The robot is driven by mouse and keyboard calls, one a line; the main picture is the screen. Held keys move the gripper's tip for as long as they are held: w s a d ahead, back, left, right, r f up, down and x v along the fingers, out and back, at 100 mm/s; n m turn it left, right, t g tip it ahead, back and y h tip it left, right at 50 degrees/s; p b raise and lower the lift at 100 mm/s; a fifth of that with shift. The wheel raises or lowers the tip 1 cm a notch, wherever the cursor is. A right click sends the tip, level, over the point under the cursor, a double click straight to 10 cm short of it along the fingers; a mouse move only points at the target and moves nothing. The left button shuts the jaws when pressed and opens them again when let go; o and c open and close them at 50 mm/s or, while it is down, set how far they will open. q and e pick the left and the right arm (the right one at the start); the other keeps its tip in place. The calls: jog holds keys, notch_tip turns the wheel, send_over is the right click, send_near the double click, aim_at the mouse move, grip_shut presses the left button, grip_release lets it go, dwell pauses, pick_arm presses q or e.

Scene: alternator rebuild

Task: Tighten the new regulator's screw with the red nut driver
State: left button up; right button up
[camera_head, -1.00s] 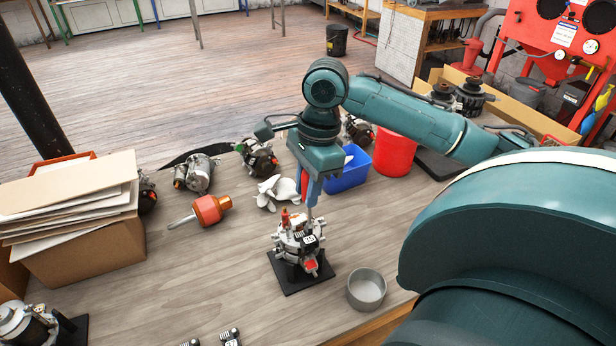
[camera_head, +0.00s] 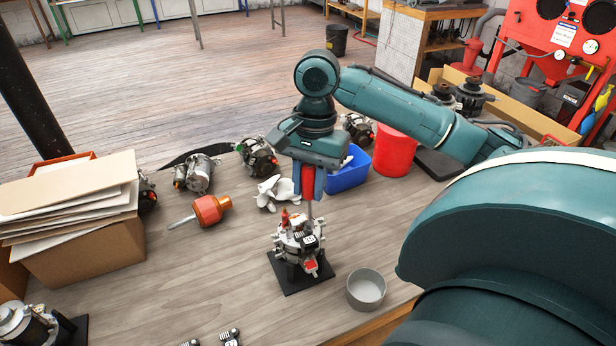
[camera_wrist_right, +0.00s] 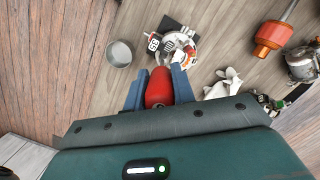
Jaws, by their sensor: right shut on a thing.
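My right gripper (camera_head: 307,180) is shut on the red nut driver (camera_head: 307,178), with the shaft pointing down. In the right wrist view the red handle (camera_wrist_right: 159,88) sits between the two blue fingers of the gripper (camera_wrist_right: 158,85). Below it, the alternator (camera_head: 298,240) stands on a black base plate (camera_head: 305,283). The regulator (camera_head: 311,243) is the dark block with white marking on its top. The driver's tip is at or just above the regulator; I cannot tell whether it touches the screw, which is hidden. My left gripper is not in view.
A grey round bowl (camera_head: 366,290) stands right of the base plate. An orange-handled tool (camera_head: 208,211), a crumpled white cloth (camera_head: 277,192), a blue bin (camera_head: 350,172) and a red bucket (camera_head: 394,152) surround the alternator. A box of envelopes (camera_head: 85,245) stands at left.

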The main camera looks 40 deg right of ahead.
jog(key=n, duration=0.6)
jog(key=shift+s+g+h, duration=0.1)
jog(key=shift+g+h, duration=0.2)
jog(key=n, duration=0.5)
jog(key=shift+d+h, duration=0.1)
jog(key=shift+h, duration=0.2)
jog(key=n+h, duration=0.1)
jog(key=n, duration=0.5)
jog(key=shift+d, duration=0.15)
jog(key=n, duration=0.5)
jog(key=shift+h, duration=0.3)
jog(key=n, duration=0.3)
jog(key=n+t, duration=0.1)
jog(key=n, duration=0.2)
jog(key=shift+d+h, duration=0.15)
jog(key=shift+h, duration=0.15)
jog(key=n, duration=0.6)
jog(key=shift+w+t, duration=0.2)
jog(key=shift+t, duration=0.2)
jog(key=n, duration=0.4)
jog(key=shift+w+t, duration=0.1)
jog(key=shift+t, duration=0.2)
jog(key=n+y, duration=0.1)
jog(key=n, duration=0.4)
jog(key=shift+t, duration=0.3)
